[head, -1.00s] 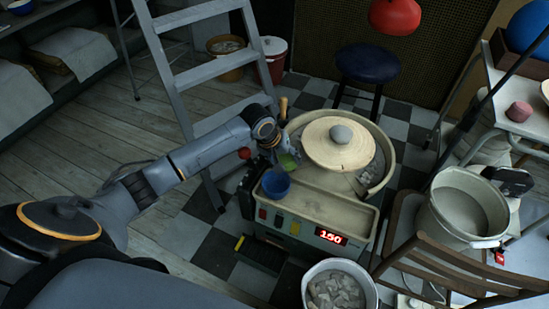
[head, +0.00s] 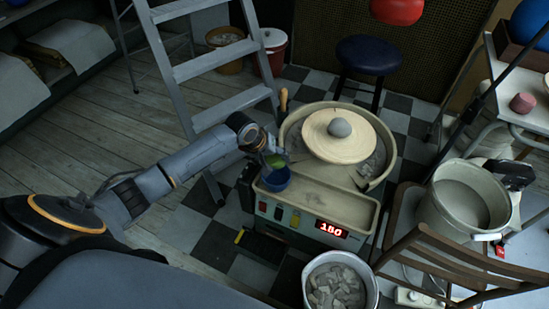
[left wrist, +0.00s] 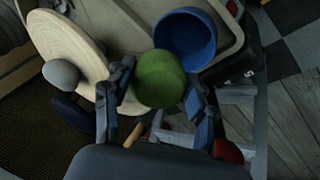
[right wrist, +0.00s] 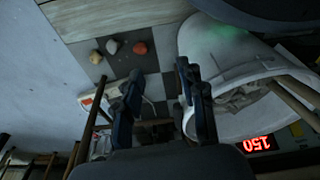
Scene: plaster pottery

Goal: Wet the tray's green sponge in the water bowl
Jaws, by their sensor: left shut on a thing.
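My left gripper (head: 268,152) is shut on the green sponge (left wrist: 160,80), which sits between its two fingers in the left wrist view. In the head view the sponge (head: 275,161) is just above the far rim of the blue water bowl (head: 274,182). The bowl's inside (left wrist: 186,38) shows behind the sponge in the left wrist view; I cannot tell whether they touch. The bowl stands at the left end of the wheel's tray (head: 330,206). My right gripper (right wrist: 160,88) is open and empty in the right wrist view, and is outside the head view.
The pottery wheel's round bat (head: 338,150) with a grey clay lump (head: 340,127) is behind the tray. A stepladder (head: 205,65) stands at the back left. A bucket of clay pieces (head: 340,288), a chair (head: 440,255) and a large bucket (head: 465,205) crowd the front right.

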